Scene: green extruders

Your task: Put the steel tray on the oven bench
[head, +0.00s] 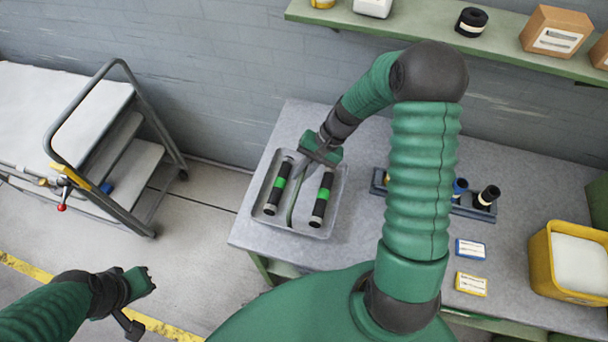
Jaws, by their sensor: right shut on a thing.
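The steel tray (262,227) lies on the left end of a grey-topped bench (300,115). Two black cylinders with green bands, one on the left (278,188) and one on the right (322,198), lie in it on either side of a raised middle strip. My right gripper (304,166) comes down at the tray's far middle and is shut, seemingly on that strip between the cylinders. Its fingertips are small and partly hidden. My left gripper (142,302) hangs over the floor at lower left, away from the tray; its jaws are not clear. I cannot tell which surface is the oven bench.
A rack with black and blue cylinders (487,198), two labelled cards (470,250) and a yellow bin (545,270) occupy the bench's right side. A shelf (420,28) runs above. A stepped grey cart (120,150) stands left, with clear floor between.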

